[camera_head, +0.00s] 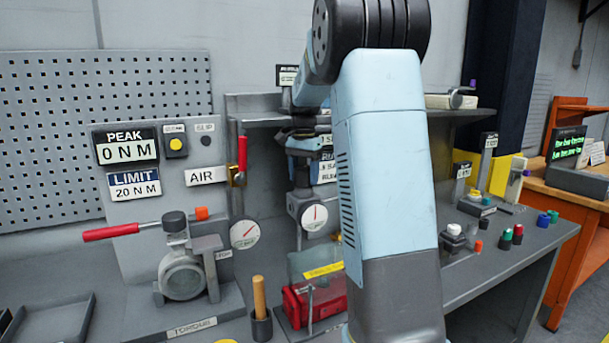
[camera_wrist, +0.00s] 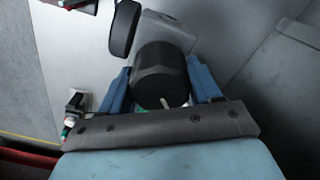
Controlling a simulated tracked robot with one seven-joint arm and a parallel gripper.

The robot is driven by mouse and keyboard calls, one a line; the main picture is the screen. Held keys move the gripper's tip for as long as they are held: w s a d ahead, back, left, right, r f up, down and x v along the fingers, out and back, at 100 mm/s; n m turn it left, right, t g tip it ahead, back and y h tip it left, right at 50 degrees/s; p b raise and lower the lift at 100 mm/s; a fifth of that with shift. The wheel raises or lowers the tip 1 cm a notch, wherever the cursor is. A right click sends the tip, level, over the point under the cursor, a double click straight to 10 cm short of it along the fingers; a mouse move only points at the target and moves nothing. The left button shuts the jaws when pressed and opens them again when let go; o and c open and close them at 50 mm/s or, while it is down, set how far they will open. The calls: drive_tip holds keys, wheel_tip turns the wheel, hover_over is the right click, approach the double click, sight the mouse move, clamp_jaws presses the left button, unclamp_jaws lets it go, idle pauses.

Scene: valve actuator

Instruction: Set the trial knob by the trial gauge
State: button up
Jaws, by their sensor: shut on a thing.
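In the wrist view, my gripper (camera_wrist: 158,95) is shut on a black ribbed knob (camera_wrist: 160,65), one blue finger on each side. A short white mark shows at the knob's near edge. The knob sits on a grey block (camera_wrist: 170,32). In the head view, my gripper (camera_head: 303,143) is by the back panel, partly hidden by my arm, and the knob cannot be made out clearly. Below it, a white round gauge (camera_head: 313,217) has its needle pointing about straight up. Another white gauge (camera_head: 245,234) hangs to the left, needle up-right. No label naming the trial gauge is readable.
A torque stand (camera_head: 183,277) with a red-handled lever is at left, below PEAK and LIMIT displays. A red box (camera_head: 312,302) and a wooden-handled tool (camera_head: 260,298) stand on the bench. Small coloured caps (camera_head: 511,236) lie at right. My arm blocks the middle.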

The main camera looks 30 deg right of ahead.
sight(303, 167)
drive_tip(key=shift+a+m, duration=0.1)
drive_tip(key=shift+m, duration=1)
drive_tip(key=o, duration=1)
drive_tip(key=shift+o, duration=0.2)
drive_tip(key=shift+r, duration=0.15)
wheel_tip(303, 167, up, 14)
drive_tip(key=shift+f, duration=0.25)
